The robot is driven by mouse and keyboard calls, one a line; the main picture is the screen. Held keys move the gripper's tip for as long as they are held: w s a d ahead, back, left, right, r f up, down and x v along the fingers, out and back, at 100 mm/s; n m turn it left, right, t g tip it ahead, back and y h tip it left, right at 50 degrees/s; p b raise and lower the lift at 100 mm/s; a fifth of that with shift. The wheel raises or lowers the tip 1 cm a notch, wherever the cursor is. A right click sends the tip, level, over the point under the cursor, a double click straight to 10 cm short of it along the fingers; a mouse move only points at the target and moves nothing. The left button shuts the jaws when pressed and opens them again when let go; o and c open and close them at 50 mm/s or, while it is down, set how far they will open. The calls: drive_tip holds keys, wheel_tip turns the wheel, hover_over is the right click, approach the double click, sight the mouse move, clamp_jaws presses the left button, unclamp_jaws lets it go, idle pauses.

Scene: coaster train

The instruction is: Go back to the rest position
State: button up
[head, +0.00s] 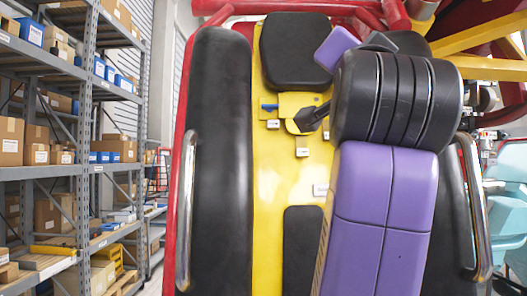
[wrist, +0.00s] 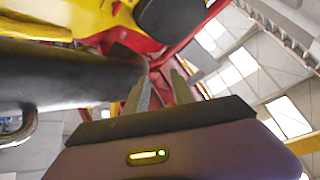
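In the wrist view, my gripper (wrist: 160,78) shows two grey fingers standing apart, with nothing between them. Its fingertips point toward red framework and a black padded part (wrist: 70,80) at the left. In the head view, my purple and black arm reaches up over the right of the coaster seat, and its bulky black joint hides part of the seat. The fingers cannot be made out clearly there. The seat has a yellow centre panel (head: 268,190), a black headrest (head: 296,50) and a black left side pad (head: 222,160).
A small blue part (head: 270,107) and a dark pointed part (head: 310,118) sit on the yellow panel. Metal grab handles (head: 186,215) flank the seat. Yellow beams (head: 485,68) lie at the upper right. Shelving with boxes (head: 85,150) stands at the left.

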wheel_tip(320, 180, down, 12)
drive_tip(key=w+a+r+n+t+y, duration=0.1)
drive_tip(key=w+a+n+y, duration=0.15)
drive_tip(key=n, duration=0.25)
drive_tip(key=s+f+n+y+b, duration=0.1)
drive_tip(key=s+f+n+y, duration=0.25)
drive_tip(key=f, duration=1.25)
drive_tip(key=s+f+n+y+b, duration=0.1)
drive_tip(key=s+f+n+y, duration=0.3)
drive_tip(key=f, duration=1.3)
drive_tip(key=s+d+f+g+h+b, duration=0.1)
drive_tip(key=s+d+f+g, duration=0.3)
drive_tip(key=s+f, duration=1.1)
drive_tip(key=s+d+f+m+g+h+b, duration=0.1)
drive_tip(key=s+d+f+g+h, duration=0.2)
drive_tip(key=s+f, duration=1.2)
drive_tip(key=s+d+g, duration=0.1)
drive_tip(key=s+g, duration=0.1)
drive_tip(key=s, duration=0.5)
drive_tip(key=shift+d+g, duration=0.15)
drive_tip(key=shift+g, duration=0.15)
drive_tip(key=shift+f, duration=0.1)
